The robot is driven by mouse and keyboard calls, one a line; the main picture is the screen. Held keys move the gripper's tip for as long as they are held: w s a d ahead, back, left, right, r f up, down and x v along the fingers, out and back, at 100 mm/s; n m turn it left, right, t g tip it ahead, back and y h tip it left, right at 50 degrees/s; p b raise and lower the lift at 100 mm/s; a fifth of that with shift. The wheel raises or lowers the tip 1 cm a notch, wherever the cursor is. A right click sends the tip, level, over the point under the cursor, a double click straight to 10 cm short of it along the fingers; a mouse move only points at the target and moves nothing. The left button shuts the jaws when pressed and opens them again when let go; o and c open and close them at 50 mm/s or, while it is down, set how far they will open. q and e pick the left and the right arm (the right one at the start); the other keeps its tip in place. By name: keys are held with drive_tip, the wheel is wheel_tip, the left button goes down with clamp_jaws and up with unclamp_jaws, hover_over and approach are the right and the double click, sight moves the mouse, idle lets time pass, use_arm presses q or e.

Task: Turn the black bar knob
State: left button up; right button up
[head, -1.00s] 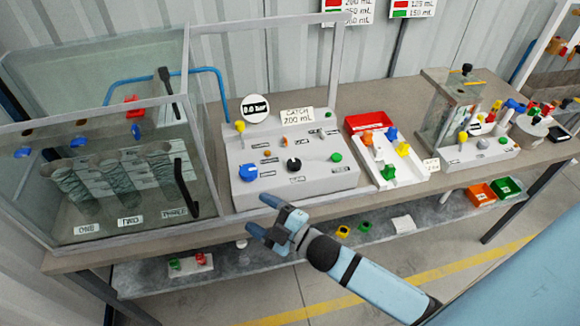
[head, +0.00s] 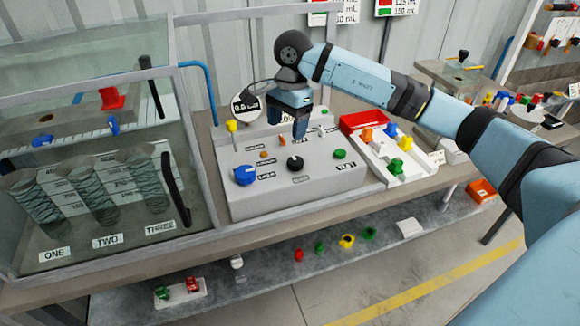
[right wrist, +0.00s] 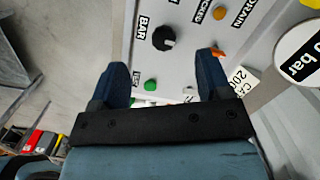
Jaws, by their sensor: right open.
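The black bar knob (head: 295,163) is a round black knob on the sloped top of the grey control box (head: 300,190). In the right wrist view the knob (right wrist: 164,38) carries a white mark and sits beside a "BAR" label. My right gripper (head: 287,127) is open and empty, above the box and behind the knob in the head view. In the right wrist view its dark fingers (right wrist: 165,68) point towards the panel, and the knob shows between and beyond their tips, apart from them. My left gripper is not in view.
A round gauge (head: 245,104) stands behind. A glass tank (head: 200,150) is at left, a white tray (head: 408,175) at right.

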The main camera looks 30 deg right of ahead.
sight(294, 161)
drive_tip(key=shift+h, duration=0.6)
drive_tip(key=d+f, duration=0.1)
drive_tip(key=f, duration=0.7)
drive_tip(key=d+f, duration=0.1)
drive_tip(key=f, duration=0.3)
drive_tip(key=shift+w+d+f+p, duration=0.25)
drive_tip(key=shift+d+p, duration=0.05)
drive_tip(key=shift+p, duration=0.1)
drive_tip(key=c, duration=0.9)
